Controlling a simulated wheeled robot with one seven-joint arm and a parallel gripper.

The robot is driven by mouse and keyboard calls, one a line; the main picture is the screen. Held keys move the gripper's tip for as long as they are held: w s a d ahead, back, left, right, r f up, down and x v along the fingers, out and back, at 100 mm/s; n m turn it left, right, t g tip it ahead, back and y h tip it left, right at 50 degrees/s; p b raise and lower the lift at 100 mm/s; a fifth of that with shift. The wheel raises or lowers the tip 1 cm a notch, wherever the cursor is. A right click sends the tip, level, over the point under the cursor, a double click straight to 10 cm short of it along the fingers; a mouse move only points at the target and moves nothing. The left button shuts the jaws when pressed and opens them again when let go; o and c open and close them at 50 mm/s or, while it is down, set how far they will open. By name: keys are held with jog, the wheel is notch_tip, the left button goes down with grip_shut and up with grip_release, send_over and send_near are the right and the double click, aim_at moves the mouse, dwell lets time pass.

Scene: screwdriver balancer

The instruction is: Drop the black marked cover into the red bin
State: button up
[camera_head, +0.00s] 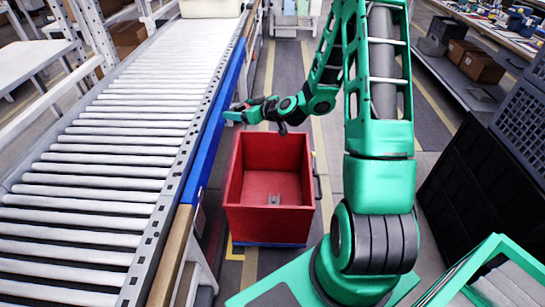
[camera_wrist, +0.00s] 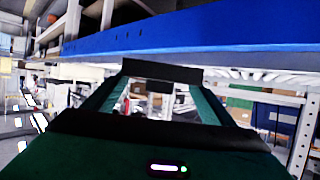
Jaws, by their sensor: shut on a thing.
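The red bin (camera_head: 255,224) stands on the floor in the head view, open at the top, right of the roller conveyor. A small grey piece (camera_head: 277,188) shows inside it. My gripper (camera_head: 233,113) is above the far left corner of the bin, close to the conveyor's blue side rail. It points left. In the wrist view, a flat black piece (camera_wrist: 162,71), which looks like the black cover, spans the tips of my green fingers, and they are shut on it. No marking on it can be made out. In the head view it is too small to tell apart.
The roller conveyor (camera_head: 112,140) fills the left side, with its blue rail (camera_head: 215,125) between it and the bin. A pale box (camera_head: 210,8) sits at its far end. Dark crates (camera_head: 470,190) stand at the right. The floor beyond the bin is clear.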

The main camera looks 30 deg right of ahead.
jog(key=d+f, duration=0.4)
jog(key=f, duration=0.8)
jog(key=d+f+m+h, duration=0.1)
jog(key=d+f, duration=0.4)
jog(key=f, duration=0.7)
jog(key=d+f+h, duration=0.1)
jog(key=d+f, duration=0.3)
jog(key=f, duration=0.8)
jog(key=shift+d+f+m+t, duration=0.25)
jog(key=shift+f+m+t, duration=0.05)
jog(key=shift+m, duration=0.1)
jog(key=o, duration=1.1)
